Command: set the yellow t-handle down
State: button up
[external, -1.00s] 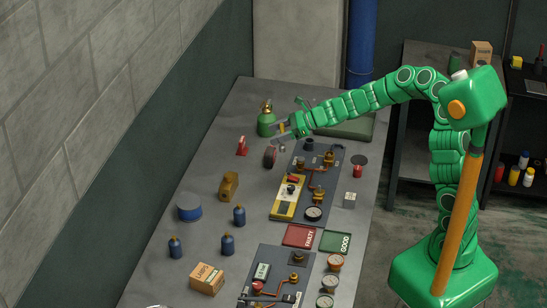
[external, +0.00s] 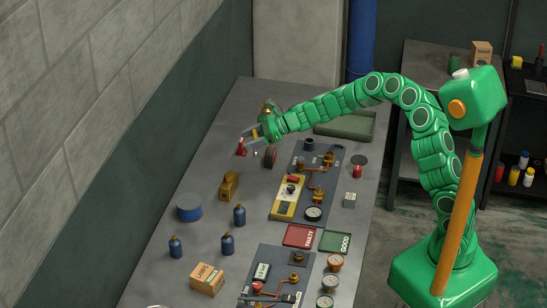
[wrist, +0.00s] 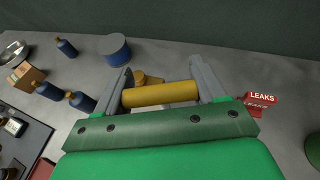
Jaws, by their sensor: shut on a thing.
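My gripper (external: 252,136) is over the far left part of the grey workbench (external: 205,150), above the table next to the small red LEAKS sign (external: 241,148). In the wrist view my gripper (wrist: 162,85) is shut on the yellow T-handle (wrist: 165,94). Its yellow bar lies crosswise between the two grey fingers. The rest of the handle is mostly hidden behind the gripper body. In the external view only a small yellow bit (external: 255,134) of it shows between the fingers. The handle appears to be held above the bench.
The LEAKS sign (wrist: 259,99) stands right of the fingers in the wrist view. A dark red roll (external: 270,157) and a green cylinder (external: 266,112), partly hidden, are close by.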

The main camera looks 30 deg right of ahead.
jog(key=shift+w+a+f, duration=0.6)
jog(key=shift+w+f, duration=0.6)
jog(key=shift+f, duration=0.5)
jog(key=shift+w+a+f, duration=0.55)
jog(key=shift+w+f, duration=0.6)
jog(key=shift+f, duration=0.6)
jog(key=shift+w+a+f, duration=0.6)
jog(key=shift+w+f, duration=0.6)
jog(key=shift+f, duration=0.5)
jog(key=shift+f, duration=0.15)
jog(key=o, duration=1.1)
jog(key=shift+d+r, duration=0.1)
jog(key=shift+r, duration=0.1)
jog(key=shift+v, duration=5.85)
